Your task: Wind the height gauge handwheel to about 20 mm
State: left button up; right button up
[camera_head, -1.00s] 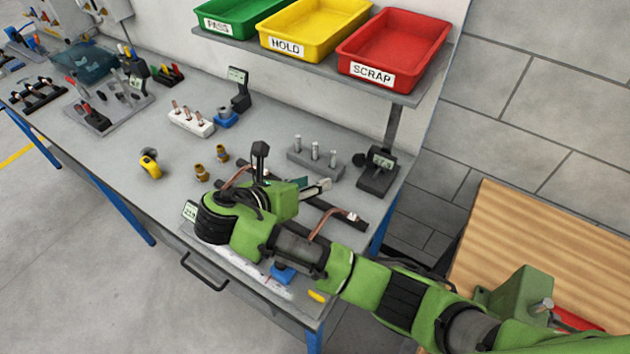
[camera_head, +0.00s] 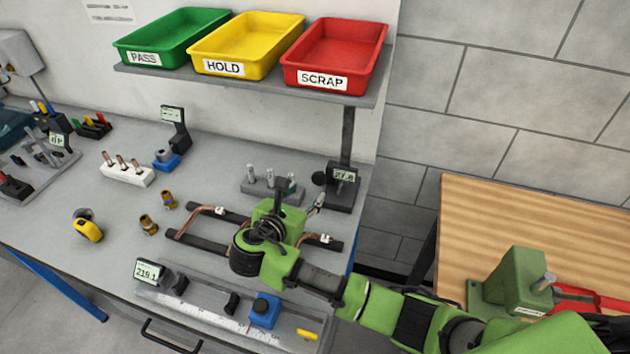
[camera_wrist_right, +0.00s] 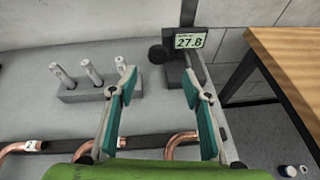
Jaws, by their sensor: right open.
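The height gauge (camera_head: 342,192) stands at the right end of the bench, a dark block and column with a small display. In the right wrist view the gauge's display (camera_wrist_right: 190,41) reads 27.8. Its round black handwheel (camera_head: 319,178) is on the gauge's left side; it also shows in the right wrist view (camera_wrist_right: 157,54). My right gripper (camera_head: 304,194) is open and empty, pointing at the gauge. In the right wrist view the handwheel lies beyond and between the fingertips (camera_wrist_right: 160,86), apart from them. My left gripper is out of view.
A grey block with several upright pins (camera_head: 272,186) stands left of the gauge. Copper tubes on dark bars (camera_head: 200,245) lie below my right gripper. The shelf (camera_head: 250,82) with green, yellow and red trays overhangs the back. A wooden table (camera_head: 530,220) stands to the right.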

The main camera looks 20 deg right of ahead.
aim_at(318, 180)
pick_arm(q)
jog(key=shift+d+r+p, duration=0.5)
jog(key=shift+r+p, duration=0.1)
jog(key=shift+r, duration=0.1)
pick_arm(e)
jog(key=shift+x, duration=5.25)
jog(key=shift+w+a+f, duration=0.1)
jog(key=shift+a, duration=0.1)
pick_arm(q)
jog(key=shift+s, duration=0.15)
pick_arm(e)
jog(key=c, duration=1.1)
